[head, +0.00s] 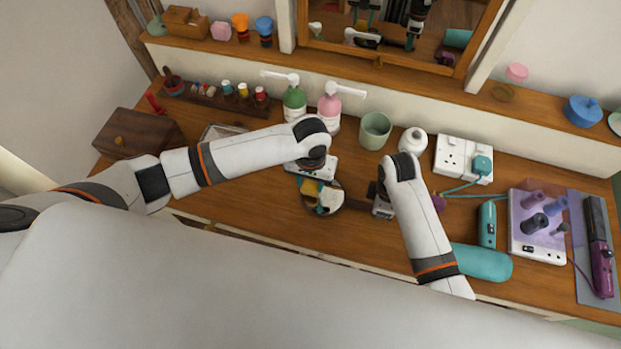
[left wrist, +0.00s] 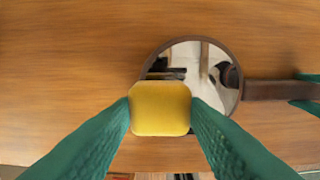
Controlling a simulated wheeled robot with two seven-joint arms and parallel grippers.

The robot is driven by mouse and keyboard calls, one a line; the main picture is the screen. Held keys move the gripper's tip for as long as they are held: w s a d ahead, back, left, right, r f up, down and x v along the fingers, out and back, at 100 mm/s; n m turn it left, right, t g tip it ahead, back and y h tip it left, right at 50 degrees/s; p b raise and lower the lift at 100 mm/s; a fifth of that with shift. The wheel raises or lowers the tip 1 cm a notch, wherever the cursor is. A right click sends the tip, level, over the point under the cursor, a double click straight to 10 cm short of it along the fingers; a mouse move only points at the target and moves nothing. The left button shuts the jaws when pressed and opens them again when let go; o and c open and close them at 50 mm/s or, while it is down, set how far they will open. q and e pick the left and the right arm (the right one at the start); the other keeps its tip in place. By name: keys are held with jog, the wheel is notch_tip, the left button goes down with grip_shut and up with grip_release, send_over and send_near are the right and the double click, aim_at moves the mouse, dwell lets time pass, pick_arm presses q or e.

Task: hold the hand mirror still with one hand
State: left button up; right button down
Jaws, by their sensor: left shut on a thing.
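The round hand mirror (head: 329,201) has a dark brown frame and lies face up over the wooden counter, its handle pointing right. It also shows in the left wrist view (left wrist: 187,55). My left gripper (head: 313,190) is shut on a yellow block (left wrist: 160,108), held over the near-left part of the mirror; whether the block touches the glass is unclear. My right gripper (head: 380,208) is at the handle's end. In the left wrist view its green fingers flank the handle (left wrist: 272,90) at the right edge; whether they are closed on it cannot be told.
Green (head: 294,105) and pink (head: 329,106) pump bottles and a green cup (head: 375,131) stand behind the arms. A white socket block (head: 463,157) and a teal case (head: 482,262) are at right. A wooden box (head: 138,135) stands at left.

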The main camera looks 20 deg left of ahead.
pick_arm(q)
jog(key=shift+f, duration=0.9)
jog(key=shift+d+r, duration=0.1)
jog(key=shift+d, duration=3.45)
